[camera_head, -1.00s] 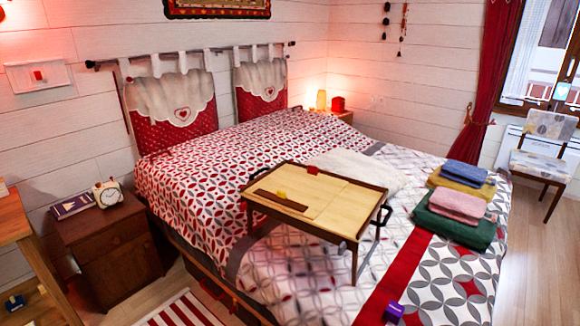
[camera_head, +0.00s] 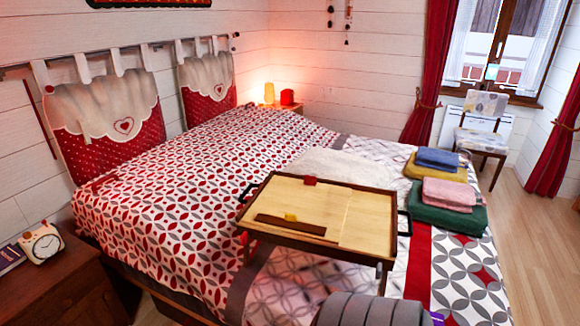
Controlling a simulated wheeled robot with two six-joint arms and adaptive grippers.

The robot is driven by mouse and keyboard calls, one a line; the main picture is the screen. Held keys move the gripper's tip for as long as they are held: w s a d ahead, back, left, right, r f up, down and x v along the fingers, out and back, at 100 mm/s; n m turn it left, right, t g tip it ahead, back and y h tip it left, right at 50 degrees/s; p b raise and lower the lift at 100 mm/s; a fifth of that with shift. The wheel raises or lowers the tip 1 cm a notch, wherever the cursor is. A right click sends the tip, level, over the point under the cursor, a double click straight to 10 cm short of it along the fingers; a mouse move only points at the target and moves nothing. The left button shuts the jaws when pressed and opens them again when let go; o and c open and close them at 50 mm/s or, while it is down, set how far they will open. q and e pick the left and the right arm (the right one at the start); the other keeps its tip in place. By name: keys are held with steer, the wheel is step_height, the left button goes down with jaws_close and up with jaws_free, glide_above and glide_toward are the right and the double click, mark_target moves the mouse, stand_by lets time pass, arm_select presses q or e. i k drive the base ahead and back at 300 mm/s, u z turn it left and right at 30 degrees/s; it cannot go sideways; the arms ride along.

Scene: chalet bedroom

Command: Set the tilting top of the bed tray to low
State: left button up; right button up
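The bed tray (camera_head: 365,215) stands on its legs on the bed. It has a pale wood top with a dark brown frame. The main panel (camera_head: 300,199) looks close to flat; I cannot tell its exact tilt. A dark ledge strip (camera_head: 291,225) lies across the near left part of the top, with a small yellow piece (camera_head: 290,217) beside it. A small red piece (camera_head: 310,181) sits at the far edge. Black handles show at the left (camera_head: 247,192) and right (camera_head: 405,222) ends. Neither gripper is in view. The tray's underside is mostly hidden.
The bed (camera_head: 190,200) fills the middle. Folded towels (camera_head: 450,194) lie right of the tray and a white blanket (camera_head: 340,167) behind it. A nightstand (camera_head: 60,285) with a clock (camera_head: 41,242) stands at left. Open floor (camera_head: 530,240) lies at right. A grey part of mine covers the bottom centre.

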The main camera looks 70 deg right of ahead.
mark_target(323, 205)
steer(key=z, duration=0.5)
steer(key=i, duration=0.75)
steer(key=z, duration=0.8)
